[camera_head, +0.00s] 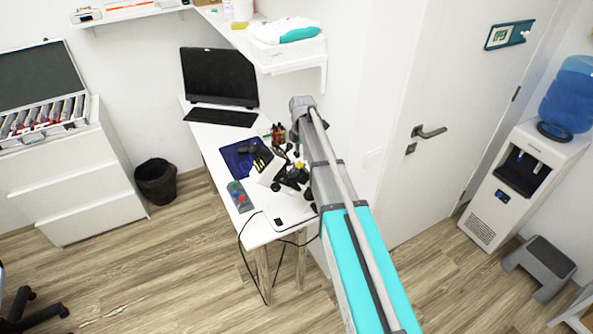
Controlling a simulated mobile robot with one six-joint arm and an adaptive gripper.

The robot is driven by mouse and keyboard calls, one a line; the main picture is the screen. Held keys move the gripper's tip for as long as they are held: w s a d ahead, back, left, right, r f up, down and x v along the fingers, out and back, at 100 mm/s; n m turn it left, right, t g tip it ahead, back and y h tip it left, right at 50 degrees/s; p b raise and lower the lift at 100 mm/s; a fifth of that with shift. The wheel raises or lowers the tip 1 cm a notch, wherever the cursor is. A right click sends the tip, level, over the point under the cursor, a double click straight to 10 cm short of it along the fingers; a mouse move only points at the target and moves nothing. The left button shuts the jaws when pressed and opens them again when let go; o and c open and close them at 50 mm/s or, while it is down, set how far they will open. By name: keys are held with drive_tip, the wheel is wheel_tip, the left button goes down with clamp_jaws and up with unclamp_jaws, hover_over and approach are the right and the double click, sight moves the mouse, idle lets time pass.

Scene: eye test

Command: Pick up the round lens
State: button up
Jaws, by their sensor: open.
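I cannot make out a round lens in the head view; at this size, small things on the desk blur together. The white desk (207,136) holds a cluster of small items, partly hidden behind my arm. My arm reaches up from the bottom right across the desk's right side. I cannot pick out my gripper or its fingertips; dark shapes beside the arm are too small to tell apart.
On the desk are a monitor (219,77), a keyboard (221,117), a blue mat (235,160) and a small grey tray (240,197) with coloured pieces. An open case (45,138) with rows of coloured items sits on white drawers (75,190). A black bin (156,182) stands left of the desk.

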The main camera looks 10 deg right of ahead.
sight(300, 161)
drive_tip(key=shift+f, duration=0.15)
drive_tip(key=shift+s+a+f+b, duration=0.1)
drive_tip(key=shift+f+b, duration=1.15)
drive_tip(key=shift+b, duration=0.05)
drive_tip(key=shift+a+f+b, duration=0.1)
drive_tip(key=shift+f+b, duration=1.15)
drive_tip(key=shift+b, duration=0.05)
clamp_jaws()
drive_tip(key=shift+r, duration=0.25)
wheel_tip(300, 161, up, 4)
drive_tip(key=p, duration=0.4)
drive_tip(key=shift+f, duration=0.2)
drive_tip(key=s+d, duration=1)
drive_tip(key=s, duration=0.4)
drive_tip(key=shift+s+d+f, duration=0.25)
drive_tip(key=shift+s+d, duration=0.05)
drive_tip(key=shift+f+b, duration=0.15)
drive_tip(key=shift+b, duration=0.2)
